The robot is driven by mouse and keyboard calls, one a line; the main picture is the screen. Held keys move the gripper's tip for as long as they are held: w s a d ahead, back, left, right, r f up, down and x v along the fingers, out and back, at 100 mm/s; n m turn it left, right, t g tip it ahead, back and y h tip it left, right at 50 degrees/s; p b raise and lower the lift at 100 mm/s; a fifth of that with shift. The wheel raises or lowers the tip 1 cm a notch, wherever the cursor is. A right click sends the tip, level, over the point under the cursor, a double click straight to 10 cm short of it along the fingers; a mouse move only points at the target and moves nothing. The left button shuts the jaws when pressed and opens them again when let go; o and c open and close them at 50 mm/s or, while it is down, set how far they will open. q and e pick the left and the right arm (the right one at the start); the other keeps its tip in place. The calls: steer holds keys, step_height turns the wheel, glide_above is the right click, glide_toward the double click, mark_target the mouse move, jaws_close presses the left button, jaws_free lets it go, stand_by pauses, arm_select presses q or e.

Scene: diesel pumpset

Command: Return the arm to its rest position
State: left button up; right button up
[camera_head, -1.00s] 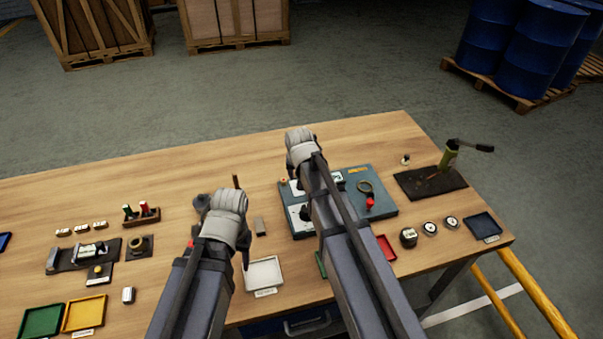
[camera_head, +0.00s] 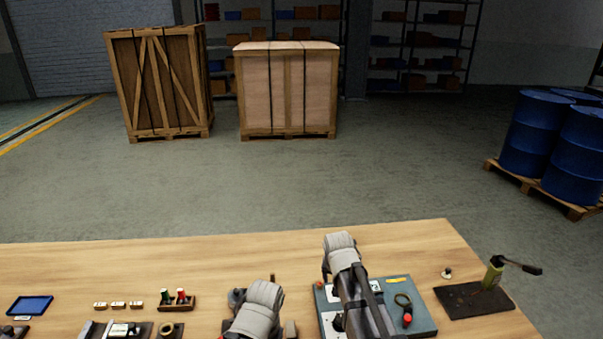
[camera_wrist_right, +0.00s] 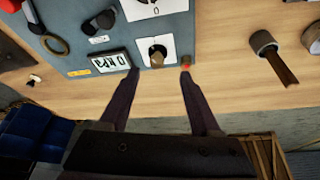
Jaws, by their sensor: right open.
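My right arm reaches over the grey-blue panel (camera_head: 422,312) in the head view, with its grey wrist by the panel's far edge. In the right wrist view my right gripper (camera_wrist_right: 160,73) is open, its two dark fingers apart. A brownish knob (camera_wrist_right: 157,58) on a white plate shows between and just beyond the fingertips; contact cannot be told. My left gripper (camera_head: 256,312) is at the bottom middle of the head view, left of the panel; its fingers are hidden behind its grey wrist.
The wooden table (camera_head: 200,262) has a clear back strip. A rack with red and green pieces (camera_head: 177,302) and a blue tray (camera_head: 30,305) are left. Crates (camera_head: 287,90) and blue drums (camera_head: 540,135) stand beyond.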

steer(key=s+a+n+g, duration=0.2)
steer(key=s+a+n, duration=0.1)
steer(key=s, duration=0.8)
steer(key=s+a+f+n+g, duration=0.1)
steer(key=s+a+n+g, duration=0.1)
steer(key=s+a, duration=0.4)
steer(key=s+n, duration=0.1)
steer(key=s, duration=0.4)
steer(key=shift+a+f+n, duration=0.25)
steer(key=shift+n, duration=0.15)
